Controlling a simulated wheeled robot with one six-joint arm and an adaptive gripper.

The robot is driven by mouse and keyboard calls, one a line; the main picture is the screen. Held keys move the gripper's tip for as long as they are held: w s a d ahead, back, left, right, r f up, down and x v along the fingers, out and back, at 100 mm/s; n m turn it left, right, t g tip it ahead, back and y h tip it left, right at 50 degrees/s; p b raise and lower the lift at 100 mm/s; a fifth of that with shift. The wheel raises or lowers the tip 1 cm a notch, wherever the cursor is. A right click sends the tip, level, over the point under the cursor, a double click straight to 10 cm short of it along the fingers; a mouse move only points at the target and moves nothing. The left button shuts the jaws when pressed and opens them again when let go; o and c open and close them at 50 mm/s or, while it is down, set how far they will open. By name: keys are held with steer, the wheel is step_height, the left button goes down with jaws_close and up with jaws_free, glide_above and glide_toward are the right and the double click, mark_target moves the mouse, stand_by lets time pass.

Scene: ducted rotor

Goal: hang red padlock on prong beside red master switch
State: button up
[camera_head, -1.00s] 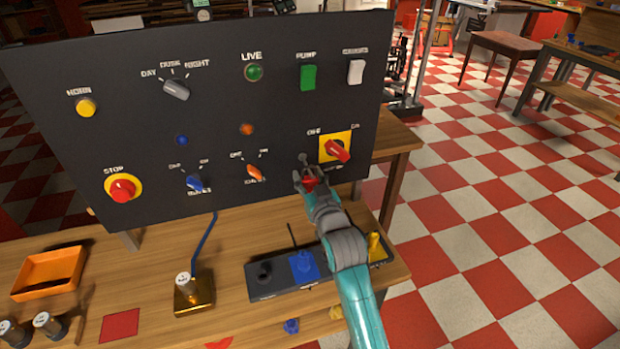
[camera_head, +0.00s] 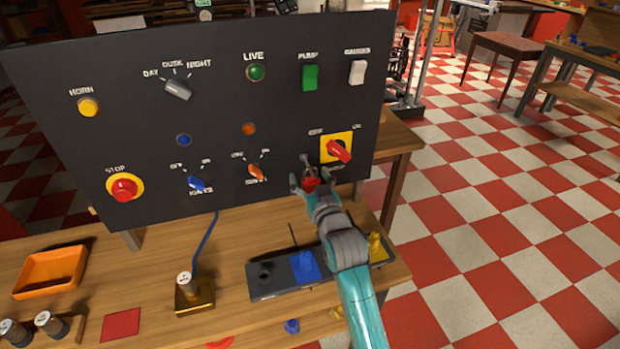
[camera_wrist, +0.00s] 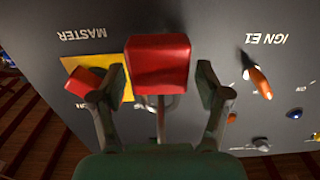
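The red padlock (camera_head: 311,184) is at the lower right of the dark panel, below and left of the red master switch (camera_head: 339,150) on its yellow plate. A grey prong (camera_head: 304,159) shows just above the padlock. My gripper (camera_head: 309,187) is open around the padlock. In the wrist view, the padlock (camera_wrist: 158,65) sits between my spread fingers (camera_wrist: 160,85), with a gap on each side. It appears to hang at the prong, but the padlock hides where its shackle meets it. The master switch's yellow plate (camera_wrist: 82,66) is partly behind the left finger.
The orange ignition switch (camera_head: 256,172) is left of my gripper. Below my arm, a dark tray (camera_head: 262,293) holds blue and yellow pieces on the wooden bench (camera_head: 150,262). A green pump switch (camera_head: 309,77) is higher on the panel. Open floor lies to the right.

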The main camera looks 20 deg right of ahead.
steer(key=s, duration=1.2)
steer(key=s+f+g, duration=0.1)
steer(key=s+f, duration=0.6)
steer(key=s, duration=0.3)
steer(key=s+f+g, duration=0.1)
steer(key=s+f, duration=0.5)
steer(key=s, duration=0.5)
steer(key=s+g, duration=0.1)
steer(key=s, duration=2.1)
steer(key=shift+s+r, duration=0.25)
steer(key=shift+s, duration=0.1)
stand_by(0.7)
